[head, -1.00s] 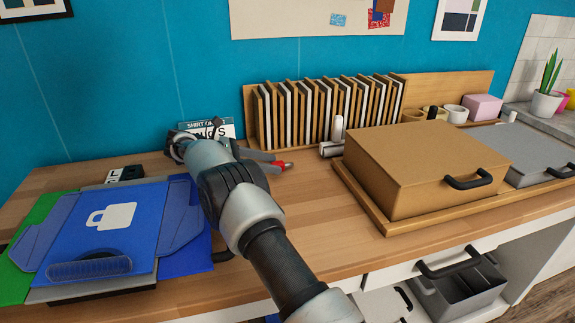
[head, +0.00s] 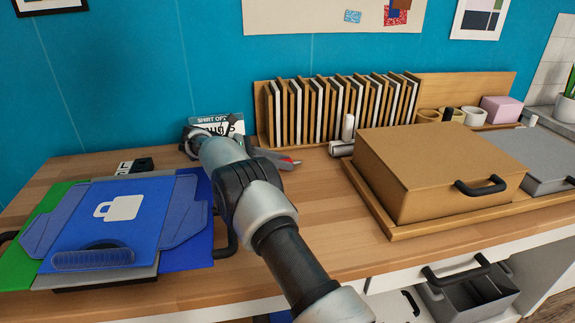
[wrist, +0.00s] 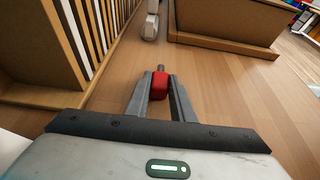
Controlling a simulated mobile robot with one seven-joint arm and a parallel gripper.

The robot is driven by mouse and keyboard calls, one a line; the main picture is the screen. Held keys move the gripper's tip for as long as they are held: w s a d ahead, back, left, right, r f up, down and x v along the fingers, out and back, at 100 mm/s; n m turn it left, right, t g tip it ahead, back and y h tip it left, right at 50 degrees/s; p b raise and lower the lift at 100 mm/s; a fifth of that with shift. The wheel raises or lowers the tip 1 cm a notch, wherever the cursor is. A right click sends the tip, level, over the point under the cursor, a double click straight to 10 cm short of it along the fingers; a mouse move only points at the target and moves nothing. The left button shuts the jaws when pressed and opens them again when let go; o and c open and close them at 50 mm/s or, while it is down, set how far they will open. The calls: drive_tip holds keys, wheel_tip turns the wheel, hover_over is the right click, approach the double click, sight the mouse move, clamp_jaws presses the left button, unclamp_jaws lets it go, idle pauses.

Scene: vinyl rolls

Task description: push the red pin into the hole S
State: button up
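The red pin (wrist: 160,84) is between the two grey fingers of my gripper (wrist: 161,88) in the wrist view, its grey tip pointing ahead. The fingers appear closed against its sides, and it is held above the wooden tabletop. In the head view my gripper (head: 283,160) is over the back of the table, with a bit of red at its tips. A small sign board (head: 207,122) with "SHIRT OP" lettering and large dark characters stands against the wall, behind and left of my gripper. My arm hides its lower part. I cannot make out the hole S.
A rack of upright panels (head: 262,112) stands behind my gripper. A white roll (head: 341,149) and a brown box (head: 410,165) on a tray are to the right. A blue folding board (head: 85,235) lies at left.

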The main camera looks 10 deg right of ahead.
drive_tip(key=shift+r, duration=0.1)
clamp_jaws()
drive_tip(key=shift+r+p, duration=0.65)
drive_tip(key=shift+r, duration=1.8)
drive_tip(key=shift+r, duration=0.1)
